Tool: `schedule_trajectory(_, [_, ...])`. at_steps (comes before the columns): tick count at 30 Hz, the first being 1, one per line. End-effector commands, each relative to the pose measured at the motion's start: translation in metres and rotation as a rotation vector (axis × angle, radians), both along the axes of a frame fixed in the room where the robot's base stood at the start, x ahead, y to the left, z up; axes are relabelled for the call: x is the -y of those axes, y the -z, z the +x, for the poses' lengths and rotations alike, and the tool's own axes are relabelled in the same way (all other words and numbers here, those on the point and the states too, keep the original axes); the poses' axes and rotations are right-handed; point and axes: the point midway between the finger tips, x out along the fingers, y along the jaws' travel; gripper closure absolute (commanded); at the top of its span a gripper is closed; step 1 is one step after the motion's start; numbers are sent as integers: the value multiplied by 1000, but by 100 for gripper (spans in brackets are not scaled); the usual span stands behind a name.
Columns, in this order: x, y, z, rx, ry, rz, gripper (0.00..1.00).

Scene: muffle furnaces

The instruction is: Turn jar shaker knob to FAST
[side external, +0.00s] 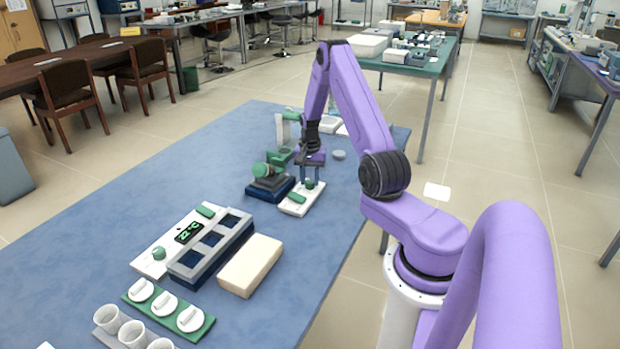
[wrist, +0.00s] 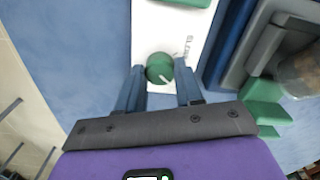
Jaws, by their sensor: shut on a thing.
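The jar shaker shows in the side view as a white control panel (side external: 290,207) beside a dark blue base (side external: 268,190) with a green-capped jar lying on it. Its round green knob (wrist: 160,68) has a pale pointer line and sits on the white panel (wrist: 165,35) in the wrist view. My gripper (wrist: 159,70) points down at the panel, with one blue finger on each side of the knob, shut on it. Dark lettering is printed beside the knob, too small to read surely. The knob also shows small under my gripper (side external: 308,183) in the side view.
A heating block (side external: 210,248) with a lit green display and a cream block (side external: 250,265) stand nearer on the blue table (side external: 120,262). White cups (side external: 107,320) and lids (side external: 190,318) are at the near left. A green and white stand (side external: 288,130) rises behind my gripper.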

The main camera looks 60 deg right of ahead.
Motion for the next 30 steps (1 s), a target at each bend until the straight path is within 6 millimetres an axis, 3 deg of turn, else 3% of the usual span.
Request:
schedule_trajectory(7, [1, -1, 0, 3, 4, -1, 95])
schedule_trajectory(8, [1, -1, 0, 3, 5, -1, 61])
schedule_trajectory(10, [1, -1, 0, 3, 4, -1, 39])
schedule_trajectory(22, [1, -6, 1, 3, 2, -2, 39])
schedule_trajectory(30, [1, -49, 1, 6, 2, -5, 39])
